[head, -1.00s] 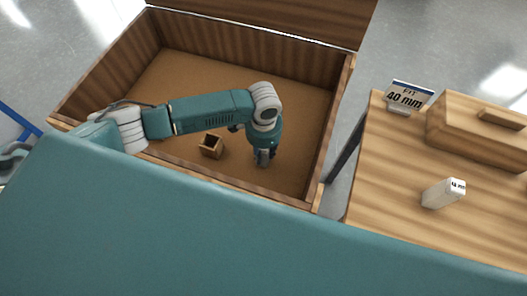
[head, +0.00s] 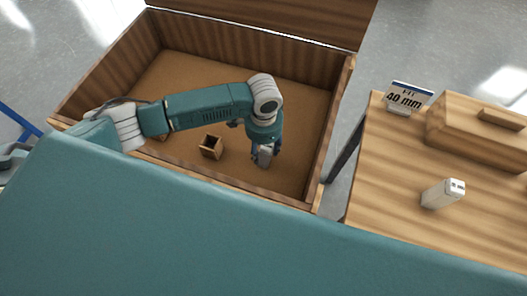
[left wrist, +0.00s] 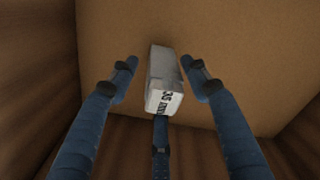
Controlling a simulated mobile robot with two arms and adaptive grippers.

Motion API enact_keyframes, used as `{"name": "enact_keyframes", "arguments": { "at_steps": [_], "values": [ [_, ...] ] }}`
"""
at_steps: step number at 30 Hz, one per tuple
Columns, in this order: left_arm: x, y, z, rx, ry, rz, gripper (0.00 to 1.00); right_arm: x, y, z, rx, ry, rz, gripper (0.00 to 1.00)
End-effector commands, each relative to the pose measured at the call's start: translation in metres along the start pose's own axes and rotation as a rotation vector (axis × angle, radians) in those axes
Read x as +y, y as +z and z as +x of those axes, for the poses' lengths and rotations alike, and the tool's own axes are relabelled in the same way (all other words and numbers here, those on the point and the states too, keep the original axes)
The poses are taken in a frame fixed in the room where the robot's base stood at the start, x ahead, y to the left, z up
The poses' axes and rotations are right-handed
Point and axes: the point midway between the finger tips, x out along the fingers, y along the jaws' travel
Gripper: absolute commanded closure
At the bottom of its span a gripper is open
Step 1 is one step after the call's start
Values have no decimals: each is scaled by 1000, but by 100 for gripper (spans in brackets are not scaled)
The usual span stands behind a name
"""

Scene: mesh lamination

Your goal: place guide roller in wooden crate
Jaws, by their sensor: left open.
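The wooden crate (head: 333,120) stands open in the head view, with a brown floor and dark plank walls. My left gripper (head: 264,156) reaches down inside it near the front right. In the left wrist view, the fingers of my left gripper (left wrist: 160,78) are spread open around a white block-shaped piece marked 35 mm (left wrist: 162,82), likely a guide roller. Gaps show between this piece and the side fingers; contact with the third finger cannot be told. Another white piece (head: 442,194) stands on the table at right. My right gripper is out of view.
A small open wooden box (head: 211,146) sits on the crate floor left of my gripper. The wooden table (head: 385,205) holds a sign reading 40 mm (head: 403,98) and a lidded wooden box (head: 480,130). The crate floor behind my arm looks clear.

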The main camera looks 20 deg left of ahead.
Motion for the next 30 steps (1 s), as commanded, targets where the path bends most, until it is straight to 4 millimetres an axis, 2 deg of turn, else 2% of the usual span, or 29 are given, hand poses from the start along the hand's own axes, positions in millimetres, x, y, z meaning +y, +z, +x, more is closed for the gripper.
{"name": "enact_keyframes", "arguments": {
  "at_steps": [1,6,12,18,30],
  "values": [
    [-1,-2,-13,5,-1,1,53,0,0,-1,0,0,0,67],
    [-1,-1,-50,4,-2,0,53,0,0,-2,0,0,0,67],
    [0,-1,-81,2,-1,-1,53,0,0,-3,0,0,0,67],
    [0,0,-92,0,0,-1,53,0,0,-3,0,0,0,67],
    [0,0,-92,0,0,-1,53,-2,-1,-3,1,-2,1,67]
  ]
}}
